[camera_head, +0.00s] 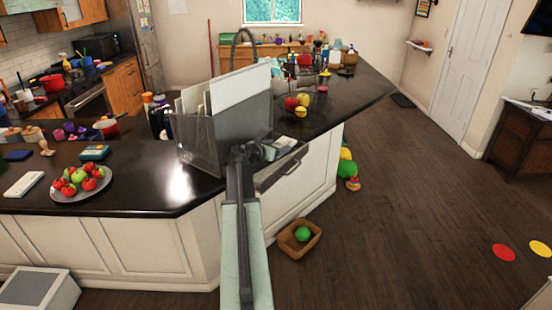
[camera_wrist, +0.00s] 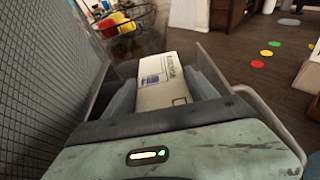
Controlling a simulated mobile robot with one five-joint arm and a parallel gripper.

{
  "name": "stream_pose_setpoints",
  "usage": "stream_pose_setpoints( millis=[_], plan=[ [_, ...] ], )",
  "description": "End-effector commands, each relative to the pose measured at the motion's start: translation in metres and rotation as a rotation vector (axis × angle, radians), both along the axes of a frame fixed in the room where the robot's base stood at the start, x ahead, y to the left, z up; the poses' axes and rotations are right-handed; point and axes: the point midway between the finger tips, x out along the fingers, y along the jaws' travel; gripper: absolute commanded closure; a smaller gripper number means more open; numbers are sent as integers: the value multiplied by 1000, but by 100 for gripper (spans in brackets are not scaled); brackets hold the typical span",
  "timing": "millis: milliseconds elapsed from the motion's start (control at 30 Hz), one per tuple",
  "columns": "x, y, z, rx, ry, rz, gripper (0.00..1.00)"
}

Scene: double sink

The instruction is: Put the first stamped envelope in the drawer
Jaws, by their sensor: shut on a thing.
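A white envelope (camera_wrist: 160,80) with a blue stamp and printed lettering is held between the two fingers of my gripper (camera_wrist: 163,92) in the wrist view. In the head view my gripper (camera_head: 258,150) is at the counter corner, just right of the mesh holder and over the pulled-out drawer (camera_head: 278,174). The drawer stands open below the counter top, its front facing me. The envelope's near end is hidden by the gripper body. I cannot tell whether the envelope touches the drawer.
A mesh holder (camera_head: 205,143) with several upright white sheets or envelopes stands close on the left. A fruit basket (camera_head: 299,103) is behind my gripper on the dark counter. A plate of fruit (camera_head: 62,193) lies to the left. A wooden box (camera_head: 312,246) with a green ball is on the floor.

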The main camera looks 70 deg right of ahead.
Motion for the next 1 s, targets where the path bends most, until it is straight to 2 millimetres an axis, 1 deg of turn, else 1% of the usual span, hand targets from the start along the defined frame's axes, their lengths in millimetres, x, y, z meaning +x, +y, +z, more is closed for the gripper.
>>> stream_pose_setpoints(
  millis=[33, 100, 167, 367, 500, 533, 600, 867, 967, 1000],
  plan=[
    [0, 0, -18, 0, 0, 0, 73],
    [0, 0, -28, 0, 0, 1, 73],
    [0, 0, -30, 0, 0, 1, 73],
    [1, 0, -26, 0, 0, 1, 73],
    [1, 0, -30, 0, 0, 1, 73],
    [1, 0, -29, 0, 0, 1, 28],
    [1, 0, -29, 0, 0, 1, 12],
    [1, 1, -29, 0, 0, 2, 12],
    [2, 1, -23, 0, 0, 2, 12],
    [3, 6, -22, 0, 0, 3, 12]
  ],
)
